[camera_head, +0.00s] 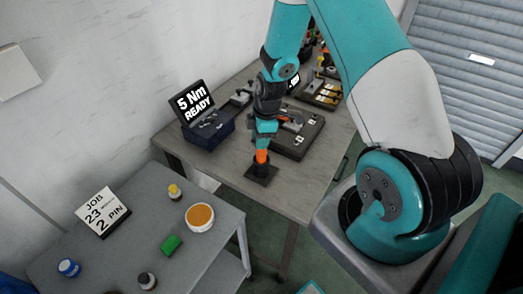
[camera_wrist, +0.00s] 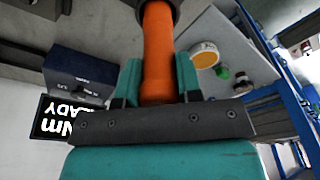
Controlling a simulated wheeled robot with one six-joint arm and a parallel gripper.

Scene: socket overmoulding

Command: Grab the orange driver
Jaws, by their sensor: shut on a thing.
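The orange driver (camera_head: 261,157) stands upright at the front edge of the grey workbench, its lower end in a black stand (camera_head: 262,173). In the wrist view the orange handle (camera_wrist: 158,50) runs up the middle of the picture into a dark round part at the top. My gripper (camera_wrist: 158,82) has its two teal fingers on either side of the handle and is shut on it. In the head view my gripper (camera_head: 264,140) comes down from above onto the driver. The driver's lower tip is hidden.
A dark blue box (camera_head: 207,130) with a "5 Nm READY" display (camera_head: 193,103) stands left of the driver. An open black case (camera_head: 300,138) lies behind it. A nearer grey table (camera_head: 140,245) holds a job sign (camera_head: 103,212), an orange-topped dish (camera_head: 200,217), a green block (camera_head: 171,244) and small bottles.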

